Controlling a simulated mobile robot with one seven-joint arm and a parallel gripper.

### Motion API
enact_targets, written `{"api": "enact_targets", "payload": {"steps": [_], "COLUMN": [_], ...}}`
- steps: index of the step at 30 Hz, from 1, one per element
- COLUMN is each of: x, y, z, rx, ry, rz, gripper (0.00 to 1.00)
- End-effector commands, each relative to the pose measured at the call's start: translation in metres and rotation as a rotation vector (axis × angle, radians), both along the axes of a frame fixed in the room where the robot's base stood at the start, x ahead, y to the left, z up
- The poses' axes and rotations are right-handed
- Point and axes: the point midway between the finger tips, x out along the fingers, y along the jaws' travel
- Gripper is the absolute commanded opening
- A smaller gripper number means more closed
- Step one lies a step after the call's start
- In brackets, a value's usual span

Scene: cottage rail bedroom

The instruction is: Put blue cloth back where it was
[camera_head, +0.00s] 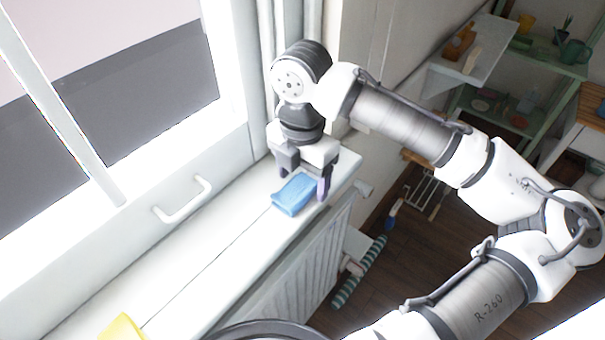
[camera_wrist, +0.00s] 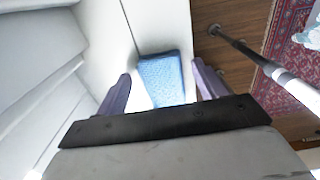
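The blue cloth (camera_head: 295,194) is a small folded block lying on the white window sill (camera_head: 243,232), close to its far right end. It also shows in the wrist view (camera_wrist: 162,80), lying between the two fingers with visible gaps on both sides. My gripper (camera_head: 304,182) is open and low over the sill, pointing down, with one finger on each side of the cloth. In the wrist view my gripper (camera_wrist: 165,92) shows its purple-grey fingers spread apart. The lower end of the cloth is hidden by the gripper body in that view.
A yellow cloth-like item (camera_head: 122,328) lies on the sill at the near left. A white window handle (camera_head: 184,200) sticks out above the sill. Past the sill's right edge are a ribbed radiator (camera_head: 295,265) and the wooden floor. The sill between the blue and yellow items is clear.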

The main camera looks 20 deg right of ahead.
Motion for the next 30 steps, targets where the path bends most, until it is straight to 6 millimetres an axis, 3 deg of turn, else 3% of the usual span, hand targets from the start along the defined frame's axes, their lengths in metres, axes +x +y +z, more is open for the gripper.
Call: {"api": "enact_targets", "payload": {"steps": [11, 24, 30], "x": [0.001, 0.0, 0.0], "y": [0.0, 0.0, 0.0], "z": [0.01, 0.098, 0.118], "rx": [0.001, -0.003, -0.001], "ry": [-0.002, -0.002, -0.001], "rz": [0.0, -0.001, 0.0], "gripper": [0.7, 0.7, 0.7]}}
